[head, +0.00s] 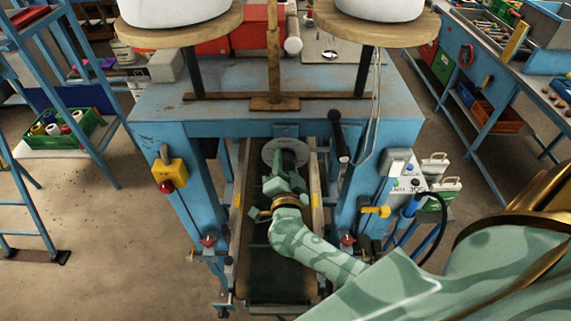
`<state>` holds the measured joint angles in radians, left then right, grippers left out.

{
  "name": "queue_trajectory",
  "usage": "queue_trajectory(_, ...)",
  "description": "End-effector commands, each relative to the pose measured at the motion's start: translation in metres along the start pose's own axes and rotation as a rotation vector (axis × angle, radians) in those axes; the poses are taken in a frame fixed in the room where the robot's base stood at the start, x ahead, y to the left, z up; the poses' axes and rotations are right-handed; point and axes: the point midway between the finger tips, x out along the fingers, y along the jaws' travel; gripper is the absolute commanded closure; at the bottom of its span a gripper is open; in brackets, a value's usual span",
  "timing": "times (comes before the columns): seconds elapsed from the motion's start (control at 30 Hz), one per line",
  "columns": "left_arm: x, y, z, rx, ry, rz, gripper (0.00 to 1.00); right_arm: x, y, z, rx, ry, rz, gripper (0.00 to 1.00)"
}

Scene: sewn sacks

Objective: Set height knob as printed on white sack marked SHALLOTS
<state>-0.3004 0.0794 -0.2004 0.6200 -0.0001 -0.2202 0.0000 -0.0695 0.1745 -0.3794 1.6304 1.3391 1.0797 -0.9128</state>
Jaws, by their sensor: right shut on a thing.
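A round grey dial plate (286,143), where the height knob sits, is on the blue machine's front, above the belt. My right gripper (286,172), pale green, reaches in from the lower right and is shut on the knob at the middle of this plate. The gripper covers most of the knob, and any scale marks are too small to read. No sack marked SHALLOTS can be made out. My left gripper is not in view.
The blue machine frame (195,106) stands around the dark belt (268,270). A yellow box with a red button (168,178) is on its left post. A black-handled lever (338,135) and a control panel (400,189) are at right. Two white rounded things rest on wooden discs above.

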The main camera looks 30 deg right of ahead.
Motion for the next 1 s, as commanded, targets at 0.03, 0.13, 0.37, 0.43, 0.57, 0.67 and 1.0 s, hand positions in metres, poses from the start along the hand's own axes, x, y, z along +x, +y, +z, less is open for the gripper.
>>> queue_trajectory(0.03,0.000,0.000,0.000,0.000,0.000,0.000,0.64,0.000,0.000,0.000,0.041,0.001,0.002,0.82)
queue_trajectory(0.13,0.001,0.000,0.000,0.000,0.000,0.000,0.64,0.000,0.000,0.001,0.136,0.003,0.001,0.82)
queue_trajectory(0.37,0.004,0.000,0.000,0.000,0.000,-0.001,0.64,0.000,0.001,0.001,0.354,0.009,0.002,0.81)
queue_trajectory(0.43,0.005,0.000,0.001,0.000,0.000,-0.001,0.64,0.000,0.001,0.001,0.421,0.011,0.002,0.81)
queue_trajectory(0.57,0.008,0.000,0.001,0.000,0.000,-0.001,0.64,0.000,0.001,0.001,0.544,0.014,0.001,0.82)
queue_trajectory(0.67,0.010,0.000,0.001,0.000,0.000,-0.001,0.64,0.000,0.001,0.001,0.640,0.016,0.001,0.82)
queue_trajectory(1.0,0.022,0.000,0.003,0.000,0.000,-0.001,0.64,0.000,0.001,0.002,0.964,0.025,0.003,0.82)
